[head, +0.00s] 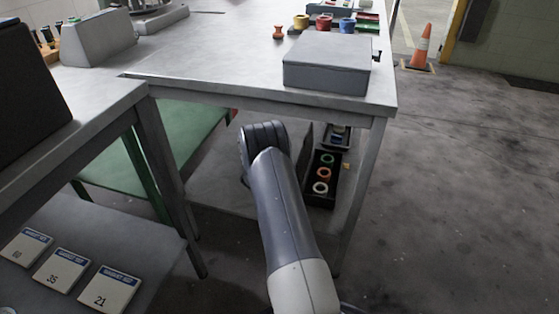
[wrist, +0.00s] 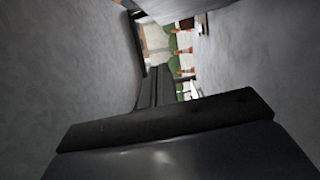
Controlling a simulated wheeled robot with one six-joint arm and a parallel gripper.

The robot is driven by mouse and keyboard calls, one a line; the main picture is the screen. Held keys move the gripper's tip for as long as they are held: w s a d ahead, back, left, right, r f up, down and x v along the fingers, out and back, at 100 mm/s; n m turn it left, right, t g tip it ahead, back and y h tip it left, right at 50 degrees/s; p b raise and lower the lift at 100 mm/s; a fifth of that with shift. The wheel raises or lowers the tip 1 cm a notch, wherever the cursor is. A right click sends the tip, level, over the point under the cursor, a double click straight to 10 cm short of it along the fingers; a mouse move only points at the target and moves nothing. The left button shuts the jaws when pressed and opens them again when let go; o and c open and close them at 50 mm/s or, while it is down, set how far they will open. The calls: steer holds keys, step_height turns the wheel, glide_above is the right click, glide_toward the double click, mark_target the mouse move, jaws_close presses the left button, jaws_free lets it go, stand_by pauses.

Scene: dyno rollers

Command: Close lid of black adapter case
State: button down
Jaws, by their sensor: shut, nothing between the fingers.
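The black adapter case (head: 312,199) sits on the lower shelf under the grey table, in the head view. Its dark lid (head: 304,148) stands raised along the left side. Green, orange and white rings show inside the case. My arm reaches under the table to the left of the case, and its upper end is close beside the lid; I cannot tell whether they touch. My gripper (wrist: 165,122) shows as a dark bar across the lower wrist view, shut and empty. In the head view its fingertips are hidden behind my arm.
The tabletop (head: 225,70) and its legs frame the space around the shelf. A second small black tray (head: 346,143) lies behind the case. A closed grey box (head: 327,64) stands on the table above. The floor at right is clear up to an orange cone (head: 421,48).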

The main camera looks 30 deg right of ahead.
mark_target(306, 153)
steer(key=s+d, duration=0.1)
steer(key=s+d+b, duration=0.1)
steer(key=d, duration=0.1)
steer(key=shift+s+d+r, duration=0.2)
steer(key=shift+s+d, duration=0.05)
steer(key=shift+s, duration=0.05)
stand_by(0.3)
